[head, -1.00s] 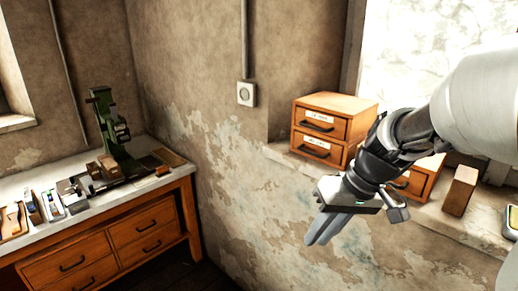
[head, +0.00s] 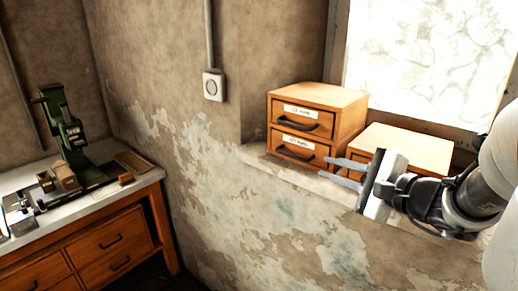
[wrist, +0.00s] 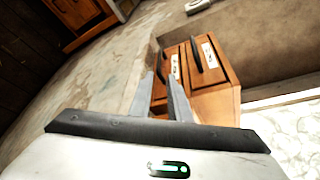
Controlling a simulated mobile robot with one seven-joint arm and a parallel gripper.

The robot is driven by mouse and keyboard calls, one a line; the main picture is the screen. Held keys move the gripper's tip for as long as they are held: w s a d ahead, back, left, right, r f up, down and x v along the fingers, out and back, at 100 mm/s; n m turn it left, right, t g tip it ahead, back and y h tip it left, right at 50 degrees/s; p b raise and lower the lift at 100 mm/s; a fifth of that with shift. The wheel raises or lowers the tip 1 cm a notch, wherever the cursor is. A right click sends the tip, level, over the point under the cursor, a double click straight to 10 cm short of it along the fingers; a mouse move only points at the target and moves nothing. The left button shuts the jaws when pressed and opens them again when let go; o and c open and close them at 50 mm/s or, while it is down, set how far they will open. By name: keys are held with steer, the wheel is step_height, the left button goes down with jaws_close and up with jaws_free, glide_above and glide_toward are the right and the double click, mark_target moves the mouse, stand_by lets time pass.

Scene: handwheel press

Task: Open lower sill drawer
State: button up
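A two-drawer wooden cabinet (head: 345,125) stands on the window sill. Its lower drawer (head: 283,150), with a white label and dark handle, looks closed below the closed upper drawer (head: 285,118). The wrist view shows the cabinet tilted, with the lower drawer (wrist: 184,74) partly hidden behind the fingers and the upper drawer (wrist: 212,72) to its right. My gripper (head: 327,168) is open and empty, its two fingers apart and pointing left. It is in front of the sill, to the right of the lower drawer's handle (head: 297,154); I cannot tell whether it touches anything.
A second wooden cabinet (head: 410,145) stands right on the sill (head: 255,154), its front mostly hidden by my gripper. A bench (head: 135,183) with drawers and a green press (head: 66,130) is at the left.

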mark_target(296, 158)
steer(key=x, duration=1.5)
jaws_close()
